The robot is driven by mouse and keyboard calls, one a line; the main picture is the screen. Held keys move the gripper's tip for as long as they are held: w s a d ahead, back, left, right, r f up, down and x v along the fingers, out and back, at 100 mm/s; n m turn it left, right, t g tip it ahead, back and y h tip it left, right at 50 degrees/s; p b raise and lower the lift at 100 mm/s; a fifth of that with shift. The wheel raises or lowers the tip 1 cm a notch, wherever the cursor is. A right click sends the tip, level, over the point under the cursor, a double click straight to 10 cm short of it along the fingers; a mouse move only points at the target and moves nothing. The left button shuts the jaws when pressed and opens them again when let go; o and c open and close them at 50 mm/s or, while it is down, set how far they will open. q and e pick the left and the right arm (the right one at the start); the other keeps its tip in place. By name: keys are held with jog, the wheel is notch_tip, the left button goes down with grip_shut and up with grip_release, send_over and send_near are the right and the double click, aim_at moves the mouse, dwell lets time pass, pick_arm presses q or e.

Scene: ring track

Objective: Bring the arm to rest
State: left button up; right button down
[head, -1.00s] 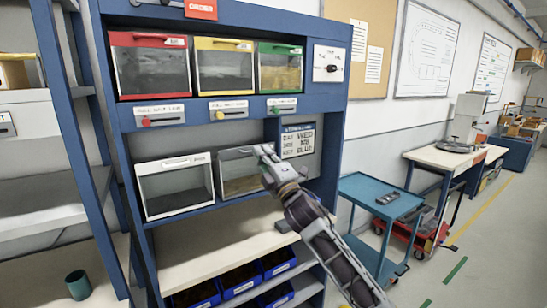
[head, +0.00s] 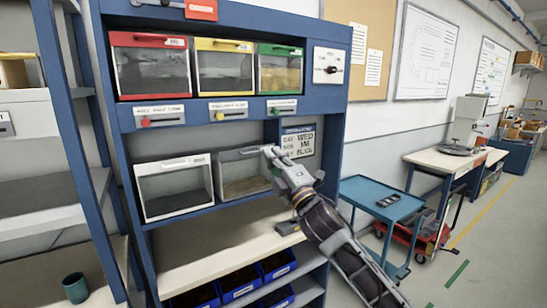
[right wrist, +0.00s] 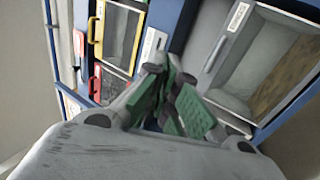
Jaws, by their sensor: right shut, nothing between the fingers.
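My right gripper (head: 270,152) is in front of the blue shelving unit, at the right edge of the lower grey bin (head: 243,172). Its arm comes in from the lower right. In the right wrist view its green-padded fingers (right wrist: 172,92) are together with nothing between them. The grey bin also shows beside the fingers in that view (right wrist: 235,45). I cannot tell whether the fingertips touch the bin or the frame. My left gripper is not in view.
The blue unit holds red (head: 152,70), yellow (head: 224,68) and green (head: 280,70) framed bins above a pale shelf (head: 200,250). A white bin (head: 174,188) stands left of the grey one.

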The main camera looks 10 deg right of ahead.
jog(key=shift+m, duration=0.4)
